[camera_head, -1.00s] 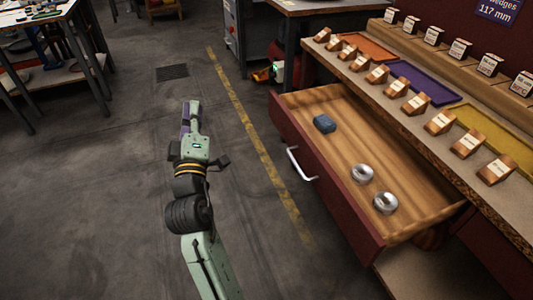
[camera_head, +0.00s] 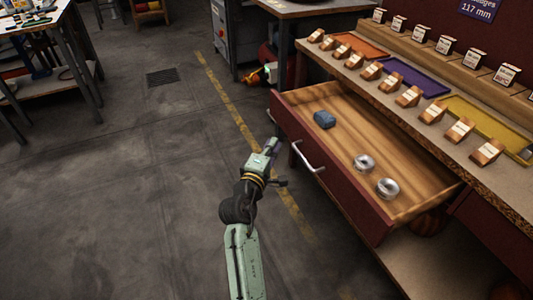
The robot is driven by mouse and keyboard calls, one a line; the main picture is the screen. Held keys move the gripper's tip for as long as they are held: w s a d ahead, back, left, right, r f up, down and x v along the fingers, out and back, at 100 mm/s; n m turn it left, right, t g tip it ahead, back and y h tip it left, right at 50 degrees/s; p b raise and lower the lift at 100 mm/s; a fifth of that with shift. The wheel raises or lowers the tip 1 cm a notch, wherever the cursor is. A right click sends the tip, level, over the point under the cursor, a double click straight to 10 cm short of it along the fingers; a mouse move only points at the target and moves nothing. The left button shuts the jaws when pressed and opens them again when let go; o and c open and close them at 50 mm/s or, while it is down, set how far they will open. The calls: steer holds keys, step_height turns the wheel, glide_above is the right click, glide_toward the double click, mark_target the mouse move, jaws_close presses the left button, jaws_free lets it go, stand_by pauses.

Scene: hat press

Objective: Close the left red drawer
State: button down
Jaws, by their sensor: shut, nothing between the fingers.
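The red drawer (camera_head: 345,192) stands pulled out from the workbench at the right of the head view. My gripper (camera_head: 274,144) is shut and empty, just left of the drawer front, near the handle. I cannot tell whether its tips touch the front.
The workbench top (camera_head: 372,89) holds several small wooden label blocks, with orange, purple (camera_head: 412,78) and yellow trays. A yellow line (camera_head: 238,122) crosses the open grey floor at left. A table (camera_head: 40,40) stands at far left.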

mark_target(292, 128)
steer(key=shift+w+d+p, duration=0.4)
steer(key=shift+w+d, duration=0.35)
steer(key=shift+d, duration=0.35)
steer(key=shift+w+d+p, duration=0.35)
steer(key=shift+w+d, duration=0.4)
steer(key=shift+d, duration=0.35)
steer(key=shift+d, duration=0.15)
